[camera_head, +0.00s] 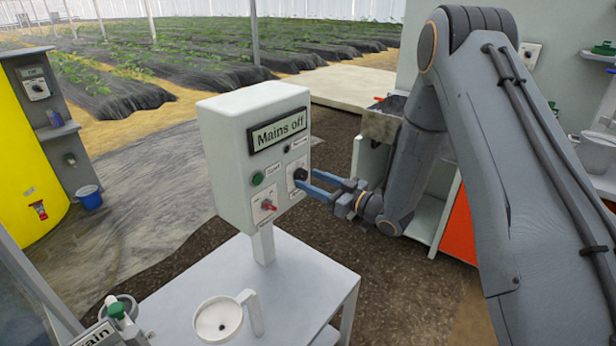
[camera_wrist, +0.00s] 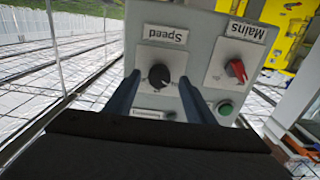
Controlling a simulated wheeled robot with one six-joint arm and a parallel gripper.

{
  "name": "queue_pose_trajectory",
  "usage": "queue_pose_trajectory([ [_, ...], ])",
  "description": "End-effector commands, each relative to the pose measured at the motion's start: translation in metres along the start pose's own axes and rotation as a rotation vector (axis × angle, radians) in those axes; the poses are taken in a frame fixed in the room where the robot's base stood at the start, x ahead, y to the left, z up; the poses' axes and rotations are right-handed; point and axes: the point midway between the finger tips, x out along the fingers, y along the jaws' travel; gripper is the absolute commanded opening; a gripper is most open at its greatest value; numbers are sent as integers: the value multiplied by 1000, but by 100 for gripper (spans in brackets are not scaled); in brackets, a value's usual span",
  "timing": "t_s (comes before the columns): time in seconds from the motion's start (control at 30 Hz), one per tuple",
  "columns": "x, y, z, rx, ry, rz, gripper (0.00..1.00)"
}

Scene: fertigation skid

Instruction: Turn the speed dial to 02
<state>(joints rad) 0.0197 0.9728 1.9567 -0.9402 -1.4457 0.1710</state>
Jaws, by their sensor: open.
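The white control box (camera_head: 232,150) stands on a post above a grey table, and its display reads "Mains off". The black speed dial (camera_wrist: 159,76) is on the box face under an upside-down "Speed" label in the wrist view. It also shows in the head view (camera_head: 300,174). Its setting cannot be read. The red mains switch (camera_wrist: 236,70) is beside it, also visible in the head view (camera_head: 268,205). My gripper (camera_head: 312,183) is open at the dial's face. In the wrist view its blue fingers (camera_wrist: 158,98) point towards the panel, either side of the dial's lower area; contact cannot be told.
A green button (camera_head: 257,179) is on the box left of the dial. A white cup-like vessel (camera_head: 218,320) stands on the table below. A yellow tank (camera_head: 25,160) is at far left, and a white cabinet with an orange panel (camera_head: 457,222) is behind my arm.

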Motion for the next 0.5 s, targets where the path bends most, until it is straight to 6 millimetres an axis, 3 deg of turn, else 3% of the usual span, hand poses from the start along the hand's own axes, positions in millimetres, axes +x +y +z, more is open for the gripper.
queue_pose_trajectory([
  [0.2, 20, -1, 0, 0, -1, -1, 49],
  [0.5, 23, 0, 0, 0, -1, 1, 49],
])
